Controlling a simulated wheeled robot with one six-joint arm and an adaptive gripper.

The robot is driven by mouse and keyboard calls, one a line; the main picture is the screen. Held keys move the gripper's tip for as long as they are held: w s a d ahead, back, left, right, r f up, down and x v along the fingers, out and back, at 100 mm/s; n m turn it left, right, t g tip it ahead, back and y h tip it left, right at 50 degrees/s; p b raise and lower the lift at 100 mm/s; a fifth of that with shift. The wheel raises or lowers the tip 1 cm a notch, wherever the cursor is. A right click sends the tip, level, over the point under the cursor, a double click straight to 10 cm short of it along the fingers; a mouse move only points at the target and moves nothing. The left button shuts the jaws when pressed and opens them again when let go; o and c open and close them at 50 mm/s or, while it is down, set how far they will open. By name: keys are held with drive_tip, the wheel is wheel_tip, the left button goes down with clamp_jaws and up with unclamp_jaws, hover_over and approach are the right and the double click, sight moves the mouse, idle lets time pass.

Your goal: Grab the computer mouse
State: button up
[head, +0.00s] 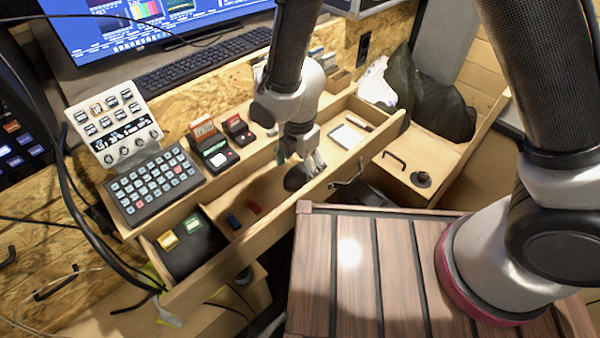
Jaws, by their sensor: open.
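A dark computer mouse (294,178) lies in the open wooden drawer, near its middle. My gripper (302,165) reaches down into the drawer right at the mouse, with its fingers pointing down and covering part of it. The gripper is open. Whether the fingers touch the mouse or stand around it, I cannot tell from this view.
The drawer's front wall (290,212) stands close to my gripper. Memory cards (193,224), small blue and red sticks and a white notepad (346,136) lie in the drawer. Behind are a button panel (153,185), card readers (214,152) and a keyboard (200,62).

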wheel_tip(320, 180, down, 2)
drive_tip(key=shift+f, duration=0.15)
drive_tip(key=c, duration=1.2)
